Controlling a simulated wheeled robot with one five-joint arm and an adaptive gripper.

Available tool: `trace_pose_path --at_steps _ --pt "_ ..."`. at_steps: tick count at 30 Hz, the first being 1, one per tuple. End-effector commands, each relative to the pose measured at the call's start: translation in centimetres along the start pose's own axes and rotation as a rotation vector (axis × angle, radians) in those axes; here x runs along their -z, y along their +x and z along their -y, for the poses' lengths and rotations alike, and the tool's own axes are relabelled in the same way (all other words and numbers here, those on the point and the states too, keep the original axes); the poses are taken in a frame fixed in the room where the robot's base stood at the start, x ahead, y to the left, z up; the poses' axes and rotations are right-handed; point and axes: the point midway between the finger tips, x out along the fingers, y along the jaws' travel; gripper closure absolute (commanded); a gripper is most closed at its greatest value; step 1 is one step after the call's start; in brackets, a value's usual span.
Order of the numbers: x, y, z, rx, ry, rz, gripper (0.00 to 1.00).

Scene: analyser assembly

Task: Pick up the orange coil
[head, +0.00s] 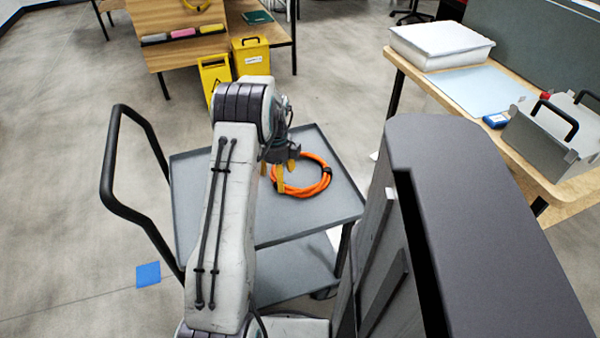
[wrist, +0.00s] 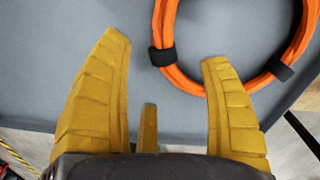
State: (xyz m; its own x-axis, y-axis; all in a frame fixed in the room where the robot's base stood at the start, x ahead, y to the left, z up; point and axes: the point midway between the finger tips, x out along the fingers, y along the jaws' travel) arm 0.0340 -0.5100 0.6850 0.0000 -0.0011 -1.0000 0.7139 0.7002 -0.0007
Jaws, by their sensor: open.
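The orange coil (head: 307,188) lies flat on the top shelf of a grey cart (head: 200,190), with dark bands around it. In the wrist view the coil (wrist: 293,55) fills the upper right, and its top is cut off by the frame edge. My gripper (head: 285,178) is over the coil's left side in the head view. In the wrist view its yellow fingers (wrist: 162,45) are spread apart with nothing between them but the grey shelf. The right fingertip is close to the coil's lower left edge; I cannot tell whether they touch.
The cart has a black push handle (head: 115,160) on the left and a lower shelf (head: 285,272). A wooden table (head: 480,130) at right holds a white bin (head: 440,42) and a grey toolbox (head: 550,140). Yellow containers (head: 250,55) stand behind the cart. Open floor lies left.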

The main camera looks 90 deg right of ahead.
Motion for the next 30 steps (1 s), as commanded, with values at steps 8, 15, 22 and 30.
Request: trace_pose_path --at_steps 8,15,22,30 --pt "-0.2 3.3 -0.1 -0.003 -0.001 -0.003 0.29" --pt "-0.3 4.7 -0.1 -0.001 -0.002 -0.001 0.29" --pt "-0.3 4.7 0.0 -0.001 -0.002 -0.001 0.33" --pt "-0.3 4.6 0.0 -0.001 -0.002 -0.001 0.57"
